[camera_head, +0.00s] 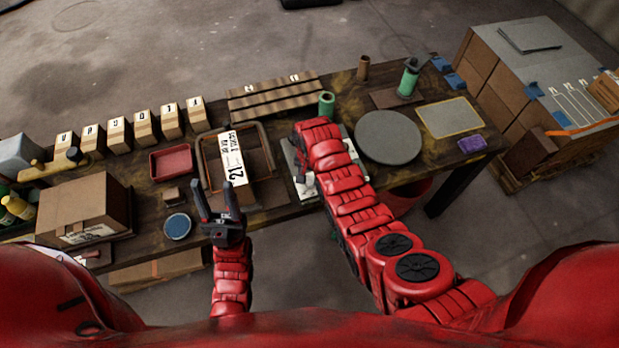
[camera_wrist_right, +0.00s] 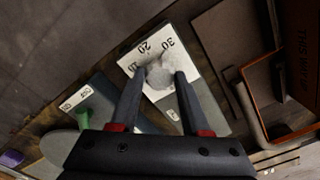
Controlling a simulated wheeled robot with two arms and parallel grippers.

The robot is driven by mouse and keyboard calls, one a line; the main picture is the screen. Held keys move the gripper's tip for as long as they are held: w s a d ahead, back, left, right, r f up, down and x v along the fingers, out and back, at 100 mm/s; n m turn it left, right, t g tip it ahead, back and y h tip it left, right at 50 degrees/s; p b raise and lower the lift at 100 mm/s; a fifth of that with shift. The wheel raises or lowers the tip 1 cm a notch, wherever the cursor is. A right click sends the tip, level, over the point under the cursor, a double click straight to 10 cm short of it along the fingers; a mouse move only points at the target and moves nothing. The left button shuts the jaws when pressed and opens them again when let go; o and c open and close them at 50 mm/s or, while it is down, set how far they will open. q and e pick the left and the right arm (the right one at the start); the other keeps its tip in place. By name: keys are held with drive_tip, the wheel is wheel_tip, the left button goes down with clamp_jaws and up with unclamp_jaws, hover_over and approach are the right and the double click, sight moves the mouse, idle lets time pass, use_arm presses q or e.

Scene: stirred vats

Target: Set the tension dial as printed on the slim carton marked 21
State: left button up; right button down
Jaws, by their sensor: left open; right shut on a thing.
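The slim carton (camera_head: 232,153) is white, with a large 21 at its lower end and small lines of print that I cannot read surely. It stands in the brown open-topped tray (camera_head: 267,160). My left gripper (camera_head: 212,185) is open and empty, in front of the carton's lower left side. In the right wrist view, the tension dial's round grey knob (camera_wrist_right: 159,73) sits on a white scale plate (camera_wrist_right: 130,62) showing 10, 20 and 30. My right gripper (camera_wrist_right: 160,78) is shut on the knob, one finger on each side. My right arm hides most of the dial in the head view.
A red tray (camera_head: 171,161), a blue round dish (camera_head: 177,226) and a brown carton (camera_head: 88,208) stand to the left. A grey disc (camera_head: 388,138) lies right of my right arm.

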sight(309, 180)
idle(0.3)
drive_tip(key=shift+c, duration=1.9)
unclamp_jaws()
drive_tip(key=shift+r, duration=0.1)
drive_tip(key=shift+r, duration=0.25)
wheel_tip(309, 180, up, 7)
drive_tip(key=shift+f+b, duration=0.15)
drive_tip(key=shift+b, duration=0.95)
wheel_tip(309, 180, up, 10)
drive_tip(key=p, duration=0.8)
drive_tip(key=shift+p, duration=0.4)
